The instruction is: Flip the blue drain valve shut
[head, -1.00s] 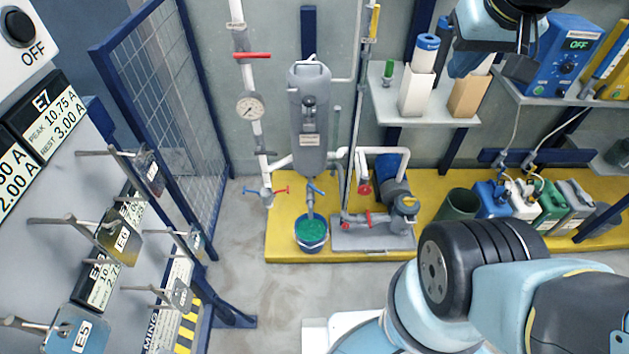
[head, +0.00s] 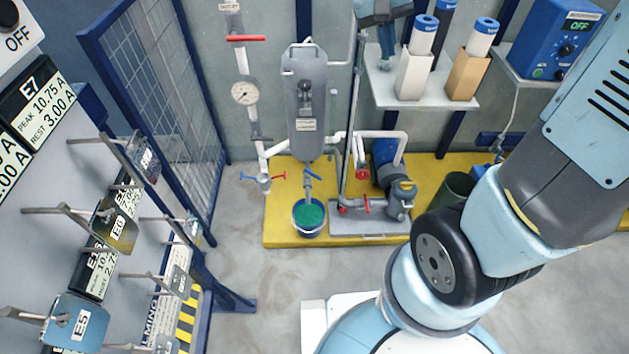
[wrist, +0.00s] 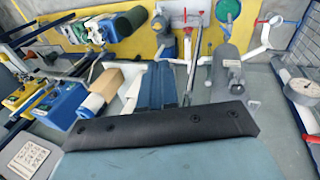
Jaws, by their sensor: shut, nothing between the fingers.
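The grey tank (head: 306,95) stands against the wall. Below it a short outlet pipe (head: 307,191) runs down to a bucket of green liquid (head: 309,216). A small blue valve lever (head: 313,174) sits on this outlet, slanting off the pipe; its exact setting is too small to tell. My gripper (head: 386,50) is at the top of the head view, shut and empty, right of the tank and well above the valve, touching nothing. In the wrist view its blue fingers (wrist: 163,72) point toward the pump area, beside the tank (wrist: 228,70).
Another pipe left of the tank carries a gauge (head: 244,93), a red lever (head: 246,38) and a blue-and-red handle pair. A pump (head: 388,165) stands right of the bucket. A shelf (head: 420,103) holds boxed cartridges. A mesh panel (head: 160,110) stands left; the floor in front is clear.

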